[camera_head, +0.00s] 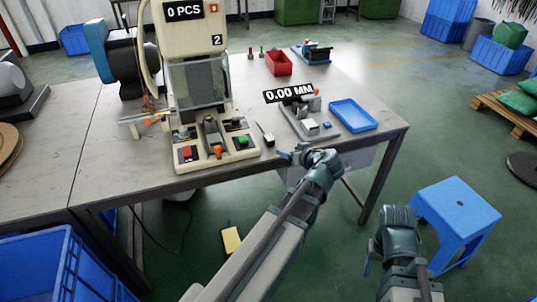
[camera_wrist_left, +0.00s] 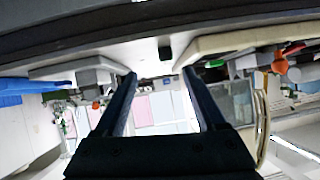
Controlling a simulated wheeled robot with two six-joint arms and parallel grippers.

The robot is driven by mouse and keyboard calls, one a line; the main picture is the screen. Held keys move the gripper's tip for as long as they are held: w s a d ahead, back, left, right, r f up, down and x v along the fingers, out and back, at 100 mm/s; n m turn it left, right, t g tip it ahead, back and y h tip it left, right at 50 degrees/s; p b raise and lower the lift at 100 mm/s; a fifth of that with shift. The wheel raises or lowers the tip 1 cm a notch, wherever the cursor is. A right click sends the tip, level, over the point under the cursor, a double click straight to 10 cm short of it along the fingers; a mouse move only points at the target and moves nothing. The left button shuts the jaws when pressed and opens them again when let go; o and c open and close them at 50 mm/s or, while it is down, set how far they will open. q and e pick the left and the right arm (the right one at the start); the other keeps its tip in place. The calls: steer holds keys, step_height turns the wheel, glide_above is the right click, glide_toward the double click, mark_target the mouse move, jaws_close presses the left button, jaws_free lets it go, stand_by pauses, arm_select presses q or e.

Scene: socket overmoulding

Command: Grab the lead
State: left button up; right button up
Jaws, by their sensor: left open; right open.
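A small dark piece with a pale edge (camera_head: 266,134) lies on the table between the machine base and the gauge. It may be the lead, but it is too small to tell. A small dark piece also shows in the left wrist view (camera_wrist_left: 165,52), beyond my fingertips. My left gripper (camera_head: 284,155) is at the table's front edge, just right of the machine. In the left wrist view its two fingers (camera_wrist_left: 160,77) are apart with nothing between them. My right gripper (camera_head: 369,262) is open and empty, low in front of the table, left of the blue stool.
The moulding machine (camera_head: 205,60) stands at the left, with buttons on its base. A gauge (camera_head: 308,122) reading 0.00 MM and a blue tray (camera_head: 353,116) are at the right. A red bin (camera_head: 279,63) stands behind. A blue stool (camera_head: 456,212) is on the floor.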

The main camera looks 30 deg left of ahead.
mark_target(270, 138)
arm_select(q)
steer(key=shift+n+t+y, duration=0.4)
steer(key=shift+n+y, duration=0.2)
steer(key=b+x, duration=0.1)
steer(key=x, duration=0.2)
steer(key=b+x, duration=0.1)
steer(key=x, duration=0.3)
steer(key=r+b+x, duration=0.1)
steer(key=b+x, duration=0.1)
steer(key=x, duration=0.1)
steer(key=shift+w+a+f, duration=0.15)
steer(key=shift+a, duration=0.2)
steer(key=shift+w+a, duration=0.2)
steer(key=shift+a, duration=0.15)
steer(key=shift+s+b+x, duration=0.15)
steer(key=shift+b+x, duration=0.45)
steer(key=shift+x, duration=0.75)
steer(key=shift+s+b+x, duration=0.15)
steer(key=shift+b+x, duration=0.4)
steer(key=shift+x, duration=0.8)
steer(key=shift+s+a, duration=0.1)
arm_select(e)
step_height(270, 138, down, 7)
steer(key=shift+f, duration=0.2)
arm_select(q)
jaws_close()
